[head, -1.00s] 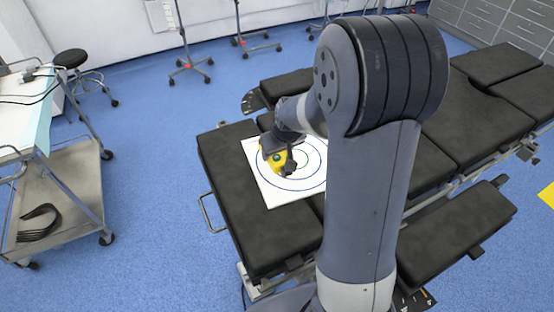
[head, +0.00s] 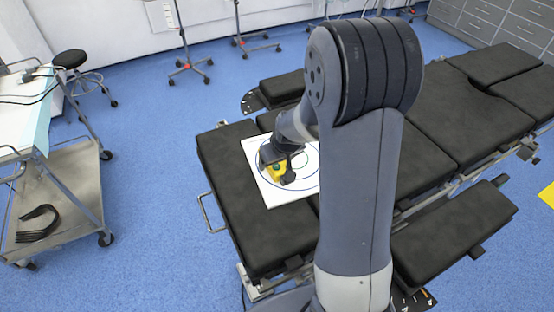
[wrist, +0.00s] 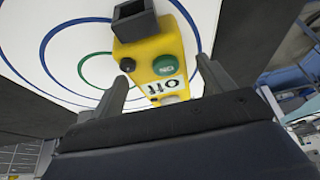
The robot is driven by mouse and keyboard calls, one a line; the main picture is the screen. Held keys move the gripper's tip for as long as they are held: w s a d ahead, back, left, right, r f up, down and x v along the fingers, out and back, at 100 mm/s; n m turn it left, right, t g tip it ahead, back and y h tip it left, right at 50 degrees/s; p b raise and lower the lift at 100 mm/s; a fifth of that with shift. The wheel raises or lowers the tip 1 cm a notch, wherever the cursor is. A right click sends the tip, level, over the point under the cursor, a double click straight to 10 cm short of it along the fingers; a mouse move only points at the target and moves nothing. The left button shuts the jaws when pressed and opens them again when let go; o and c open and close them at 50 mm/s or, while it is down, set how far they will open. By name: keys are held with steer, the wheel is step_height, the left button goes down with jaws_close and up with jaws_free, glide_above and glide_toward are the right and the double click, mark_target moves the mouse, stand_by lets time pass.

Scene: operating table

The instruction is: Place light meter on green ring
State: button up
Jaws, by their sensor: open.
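In the head view the light meter (head: 279,173) is over the left part of the white board, partly hidden by my gripper (head: 284,166). In the wrist view my gripper (wrist: 168,86) is open, with one finger on each side of the meter. The green ring (wrist: 82,72) is partly covered by the meter in the wrist view. In the head view the green ring (head: 305,163) lies right of it. I cannot tell whether the meter touches the board.
The white board (head: 283,198) with blue rings (wrist: 43,45) lies on the black operating table (head: 240,235). A metal cart (head: 75,195) stands at the left, with a stool (head: 70,59) behind it. My arm hides the board's right side.

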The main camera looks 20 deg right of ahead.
steer(key=shift+r, duration=0.1)
steer(key=shift+r, duration=0.25)
steer(key=v, duration=1.1)
steer(key=shift+r+p, duration=0.3)
steer(key=shift+p, duration=0.15)
steer(key=shift+s+d+f, duration=0.1)
steer(key=b+x, duration=0.1)
steer(key=x, duration=1.1)
steer(key=shift+f, duration=0.25)
step_height(320, 180, up, 3)
steer(key=shift+f, duration=0.25)
steer(key=shift+s+r+p, duration=0.1)
steer(key=shift+r+p, duration=0.2)
steer(key=shift+r, duration=0.15)
